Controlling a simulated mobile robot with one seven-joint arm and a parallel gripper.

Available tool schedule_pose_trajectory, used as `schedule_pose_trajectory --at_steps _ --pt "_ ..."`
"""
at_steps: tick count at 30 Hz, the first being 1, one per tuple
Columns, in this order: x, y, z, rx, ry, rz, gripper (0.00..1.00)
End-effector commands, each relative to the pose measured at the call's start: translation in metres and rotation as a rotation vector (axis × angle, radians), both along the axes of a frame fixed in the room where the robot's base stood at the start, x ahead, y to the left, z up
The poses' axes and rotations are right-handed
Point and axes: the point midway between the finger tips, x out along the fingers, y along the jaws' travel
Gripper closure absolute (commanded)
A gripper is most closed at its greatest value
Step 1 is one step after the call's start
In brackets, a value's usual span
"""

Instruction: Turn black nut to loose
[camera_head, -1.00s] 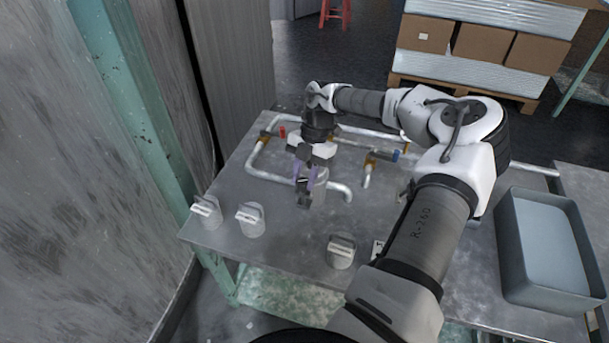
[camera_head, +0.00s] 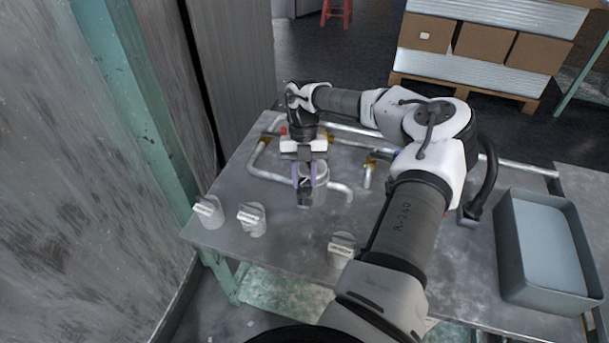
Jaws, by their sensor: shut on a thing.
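My gripper (camera_head: 304,174), with purple fingers, points down over the table near the front ends of the pipes. It is shut on a dark piece, which I take to be the black nut (camera_head: 304,187); the fingers and wrist hide much of it. A grey cylindrical body (camera_head: 321,184) is right beside the fingers, at the end of a bent pipe (camera_head: 342,188). I cannot tell from this view how tight the nut sits.
The metal table (camera_head: 285,255) carries grey knobbed fittings (camera_head: 208,211), (camera_head: 251,218) and (camera_head: 341,246) along its front. Pipes with a red-handled valve (camera_head: 283,131) lie behind. A blue-grey bin (camera_head: 545,248) is at the right. A wall and green post (camera_head: 135,120) stand close at the left.

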Motion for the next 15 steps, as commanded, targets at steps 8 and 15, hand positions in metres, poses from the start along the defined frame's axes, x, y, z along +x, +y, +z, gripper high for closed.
schedule_pose_trajectory --at_steps 8,15 --pt "0.0009 0.0006 0.001 0.0 -0.003 0.051 0.93" --pt "0.0009 0.0006 0.001 0.0 -0.004 0.053 0.93"
